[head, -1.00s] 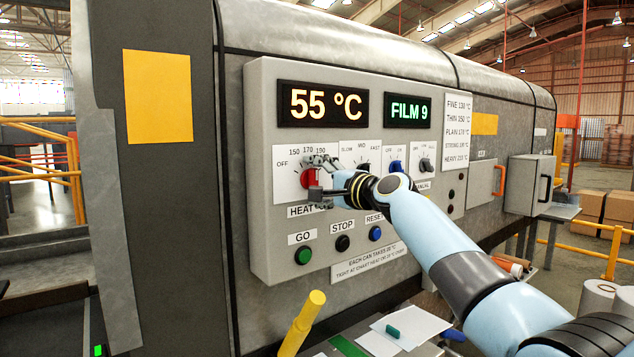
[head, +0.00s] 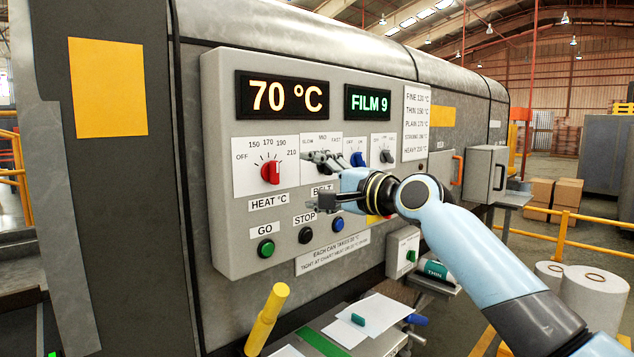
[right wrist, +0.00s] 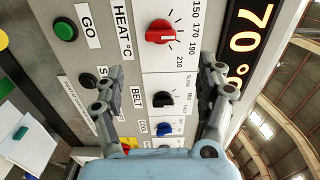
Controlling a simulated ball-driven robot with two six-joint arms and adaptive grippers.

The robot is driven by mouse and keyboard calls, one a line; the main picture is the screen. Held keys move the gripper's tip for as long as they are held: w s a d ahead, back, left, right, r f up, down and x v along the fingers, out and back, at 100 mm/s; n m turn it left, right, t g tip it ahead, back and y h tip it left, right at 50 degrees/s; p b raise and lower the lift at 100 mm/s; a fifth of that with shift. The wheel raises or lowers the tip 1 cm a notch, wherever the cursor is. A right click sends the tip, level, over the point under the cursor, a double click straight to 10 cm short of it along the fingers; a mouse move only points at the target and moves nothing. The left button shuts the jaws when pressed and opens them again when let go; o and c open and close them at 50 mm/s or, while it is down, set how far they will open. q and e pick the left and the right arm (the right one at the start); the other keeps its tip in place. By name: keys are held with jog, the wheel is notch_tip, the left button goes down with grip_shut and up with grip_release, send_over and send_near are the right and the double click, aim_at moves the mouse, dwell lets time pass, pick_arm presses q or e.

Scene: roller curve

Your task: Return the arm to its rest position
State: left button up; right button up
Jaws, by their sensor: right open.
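My right gripper (head: 318,182) stands open and empty in front of the grey control panel (head: 228,225), before the belt dial. Its two fingers spread apart in the right wrist view (right wrist: 165,82), with nothing between them touching. The red heat knob (head: 270,172) is free of the gripper, to its left; it also shows in the right wrist view (right wrist: 160,31). The black belt knob (right wrist: 135,99) is partly hidden by the gripper in the head view. The temperature display (head: 282,96) reads 70 °C. My left gripper is not in view.
A green GO button (head: 266,249) and a black STOP button (head: 305,235) sit below the dials. A yellow lever (head: 266,318) rises in front of the panel. White papers (head: 366,315) lie on the ledge below. White rolls (head: 597,294) and cardboard boxes (head: 566,194) stand at right.

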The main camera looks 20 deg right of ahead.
dwell(0.4)
